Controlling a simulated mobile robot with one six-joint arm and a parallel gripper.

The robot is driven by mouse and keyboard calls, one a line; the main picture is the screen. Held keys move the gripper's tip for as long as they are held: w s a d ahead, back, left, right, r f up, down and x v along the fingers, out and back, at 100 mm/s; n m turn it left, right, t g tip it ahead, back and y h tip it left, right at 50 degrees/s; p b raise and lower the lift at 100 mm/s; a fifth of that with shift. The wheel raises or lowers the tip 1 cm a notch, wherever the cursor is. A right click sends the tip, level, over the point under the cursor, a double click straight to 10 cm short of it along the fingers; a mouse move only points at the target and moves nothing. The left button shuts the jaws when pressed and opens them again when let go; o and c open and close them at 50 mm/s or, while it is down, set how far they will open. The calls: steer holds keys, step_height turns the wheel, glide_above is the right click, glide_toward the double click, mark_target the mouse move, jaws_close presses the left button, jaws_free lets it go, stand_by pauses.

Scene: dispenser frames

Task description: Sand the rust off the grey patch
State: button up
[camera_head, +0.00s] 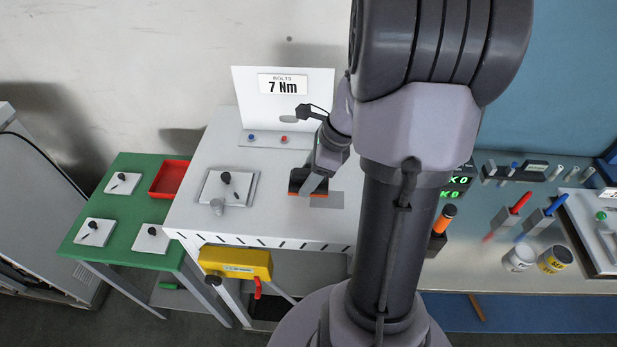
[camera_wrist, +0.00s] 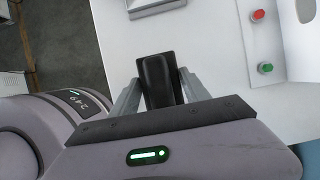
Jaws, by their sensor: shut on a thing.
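My gripper (camera_head: 313,181) is shut on a black block (camera_head: 297,180), which looks like a sanding block. In the wrist view the block (camera_wrist: 158,75) sits between the two grey fingers. In the head view it is low over the front part of the white table, at the left end of the grey patch (camera_head: 334,200). An orange-brown strip shows along the block's lower edge; I cannot tell whether it is the block's underside or rust. The block and my gripper hide part of the patch. I cannot tell whether the block touches it.
A panel reading 7 Nm (camera_head: 283,85) stands behind. A green table (camera_head: 122,223) with a red tray (camera_head: 169,179) is at left; a tool bench is at right.

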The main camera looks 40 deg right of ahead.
steer(key=shift+w+a+r+p, duration=0.15)
steer(key=shift+r+p, duration=0.45)
steer(key=shift+r, duration=0.35)
steer(key=shift+r+p, duration=0.75)
steer(key=shift+r, duration=0.15)
steer(key=shift+f, duration=0.1)
